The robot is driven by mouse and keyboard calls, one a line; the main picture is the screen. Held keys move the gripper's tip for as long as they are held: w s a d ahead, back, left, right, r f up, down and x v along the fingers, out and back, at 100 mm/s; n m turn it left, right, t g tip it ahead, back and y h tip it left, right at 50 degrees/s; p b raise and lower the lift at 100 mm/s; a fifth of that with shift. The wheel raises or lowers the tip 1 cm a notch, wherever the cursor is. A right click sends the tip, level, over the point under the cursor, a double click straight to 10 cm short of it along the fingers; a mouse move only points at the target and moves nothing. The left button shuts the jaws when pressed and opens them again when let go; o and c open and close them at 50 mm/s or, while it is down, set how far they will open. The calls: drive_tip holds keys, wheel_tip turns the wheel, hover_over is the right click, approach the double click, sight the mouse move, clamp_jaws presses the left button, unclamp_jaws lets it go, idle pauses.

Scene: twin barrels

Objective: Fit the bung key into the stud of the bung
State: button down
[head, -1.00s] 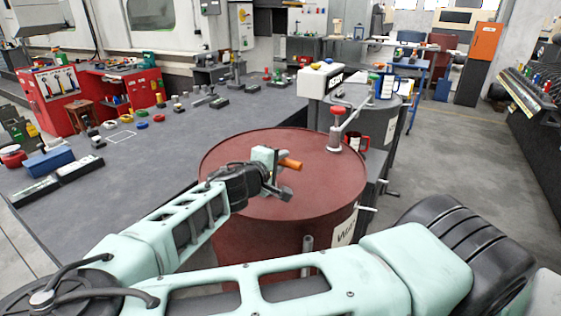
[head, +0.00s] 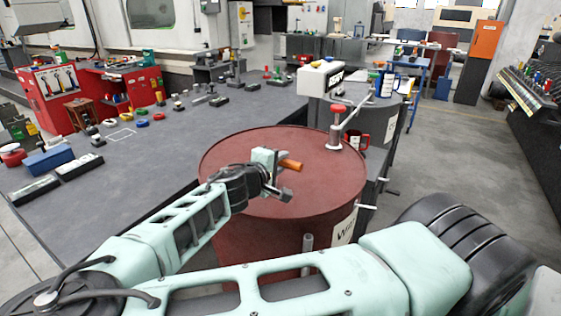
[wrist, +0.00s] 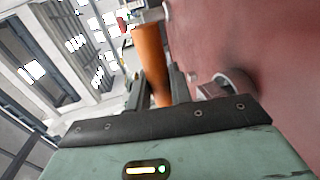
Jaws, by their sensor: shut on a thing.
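The bung key shows as an orange cylindrical handle (head: 290,165) just above the red barrel's top (head: 310,200), near its middle. In the wrist view the orange handle (wrist: 151,62) stands between the two dark fingers. My gripper (head: 276,174) is shut on it and comes in from the left, low over the lid. The key's lower end is hidden from the head camera by my gripper. In the wrist view a grey rounded metal part (wrist: 236,82) lies against the red lid, right of the fingers. I cannot tell whether it is the bung, or whether key and stud touch.
The grey bench (head: 150,165) on the left holds several small parts. Open floor lies right.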

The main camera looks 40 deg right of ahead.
drive_tip(key=shift+f+b, duration=0.55)
drive_tip(key=shift+f, duration=0.55)
drive_tip(key=c, duration=1.2)
unclamp_jaws()
drive_tip(key=shift+o, duration=0.2)
drive_tip(key=b+v, duration=0.1)
drive_tip(key=v, duration=1.6)
drive_tip(key=shift+a+b, duration=0.2)
drive_tip(key=shift+b, duration=0.1)
drive_tip(key=shift+r, duration=0.1)
